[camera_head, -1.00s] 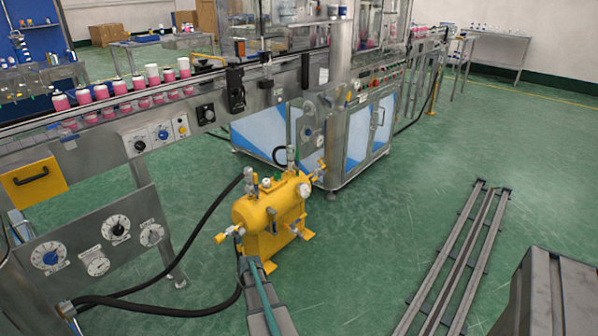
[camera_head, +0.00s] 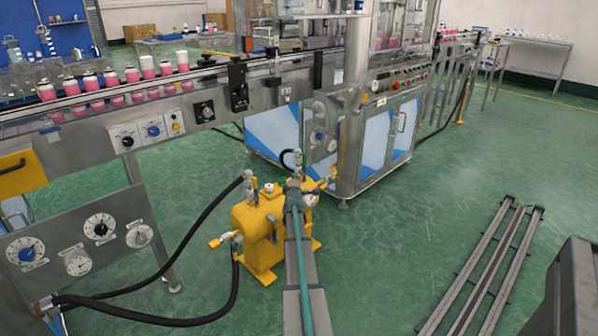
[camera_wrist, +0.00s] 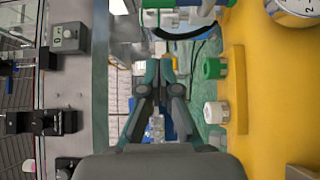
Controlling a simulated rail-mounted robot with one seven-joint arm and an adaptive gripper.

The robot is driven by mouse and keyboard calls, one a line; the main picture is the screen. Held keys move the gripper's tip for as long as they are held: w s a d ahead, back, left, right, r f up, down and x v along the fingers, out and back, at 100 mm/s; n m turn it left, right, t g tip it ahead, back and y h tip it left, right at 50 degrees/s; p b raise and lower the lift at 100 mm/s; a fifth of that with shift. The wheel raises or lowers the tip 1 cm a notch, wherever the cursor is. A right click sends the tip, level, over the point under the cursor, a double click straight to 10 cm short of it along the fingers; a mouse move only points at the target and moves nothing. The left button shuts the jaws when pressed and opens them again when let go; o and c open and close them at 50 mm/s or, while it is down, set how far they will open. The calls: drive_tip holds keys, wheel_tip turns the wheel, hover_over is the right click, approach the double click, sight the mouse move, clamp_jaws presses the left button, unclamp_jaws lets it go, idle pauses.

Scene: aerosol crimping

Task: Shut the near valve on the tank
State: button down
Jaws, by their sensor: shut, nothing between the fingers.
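The yellow tank (camera_head: 250,218) stands on the floor below the conveyor line and also fills the right of the wrist view (camera_wrist: 265,95). A valve with a yellow handle (camera_head: 218,241) sticks out at its left end. Another yellow-handled valve (camera_head: 323,184) is at its right end, partly behind my arm. My gripper (camera_head: 293,188) is over the tank's right part, apart from the left-end valve. In the wrist view my gripper (camera_wrist: 163,85) is shut and empty, beside the tank. A green knob (camera_wrist: 213,68) and a white knob (camera_wrist: 215,112) are to its right.
Black hoses (camera_head: 190,265) run from the tank to a gauge panel (camera_head: 80,245) on the left. The conveyor (camera_head: 100,105) carries pink cans behind. A steel cabinet (camera_head: 365,145) stands close behind the tank. Rails (camera_head: 480,270) lie at right, with clear floor between.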

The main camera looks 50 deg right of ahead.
drive_tip(key=b+x, duration=0.1)
drive_tip(key=x, duration=0.3)
drive_tip(key=s+d+b+x, duration=0.1)
drive_tip(key=b+x, duration=0.1)
drive_tip(key=x, duration=0.2)
drive_tip(key=b+x, duration=0.1)
drive_tip(key=x, duration=0.3)
drive_tip(key=shift+s+d+f+b, duration=0.15)
drive_tip(key=shift+s+f+b, duration=0.15)
drive_tip(key=shift+s, duration=0.1)
drive_tip(key=shift+s+d+r, duration=0.1)
drive_tip(key=shift+d+r, duration=0.15)
drive_tip(key=shift+d, duration=0.15)
drive_tip(key=shift+r+p, duration=0.2)
drive_tip(key=shift+p, duration=0.35)
